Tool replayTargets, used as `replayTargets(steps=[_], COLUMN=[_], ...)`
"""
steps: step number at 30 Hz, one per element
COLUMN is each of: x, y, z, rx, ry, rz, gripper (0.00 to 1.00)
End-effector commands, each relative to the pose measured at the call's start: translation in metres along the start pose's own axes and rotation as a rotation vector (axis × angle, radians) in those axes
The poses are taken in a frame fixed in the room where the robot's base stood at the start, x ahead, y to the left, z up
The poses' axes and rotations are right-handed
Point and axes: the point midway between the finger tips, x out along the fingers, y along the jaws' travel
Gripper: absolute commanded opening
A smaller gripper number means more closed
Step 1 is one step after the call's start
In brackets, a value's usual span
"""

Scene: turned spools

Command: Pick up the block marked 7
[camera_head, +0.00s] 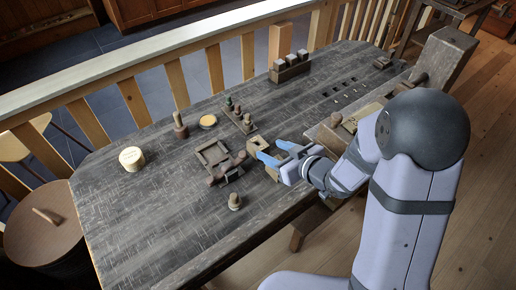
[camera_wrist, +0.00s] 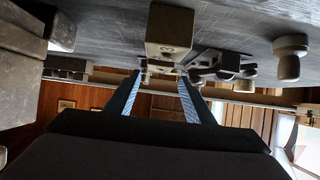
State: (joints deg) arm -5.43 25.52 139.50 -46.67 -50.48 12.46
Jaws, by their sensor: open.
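My gripper (camera_head: 273,153) is open over the right part of the dark wooden table in the head view. Its two blue-tipped fingers (camera_wrist: 160,98) are apart, with nothing between them. A light wooden block (camera_head: 257,144) stands just beyond the fingertips. A squarish wooden block (camera_wrist: 169,27) shows above the fingers in the wrist view, which looks upside down. Several blocks with pale tops stand in a wooden rack (camera_head: 291,68) at the table's back. Their marks are too small to read, so I cannot tell which block is marked 7.
A square wooden frame (camera_head: 213,153) with small pieces and a turned spool (camera_head: 235,201) lie close to my gripper. A peg holder (camera_head: 240,118), a round yellow dish (camera_head: 208,121) and a pale round piece (camera_head: 132,159) stand farther off. The table's left front is clear.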

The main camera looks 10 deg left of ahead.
Motion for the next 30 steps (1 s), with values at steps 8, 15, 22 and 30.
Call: replayTargets(steps=[8, 15, 22, 30], x=[0.018, 0.025, 0.048, 0.069], y=[0.000, 0.000, -0.001, 0.000], z=[0.000, 0.000, 0.002, 0.003], rx=[0.000, -0.001, 0.000, -0.001], ry=[-0.002, -0.002, -0.003, -0.003], rz=[0.001, 0.000, 0.000, 0.002], gripper=[0.48, 0.48, 0.48, 0.48])
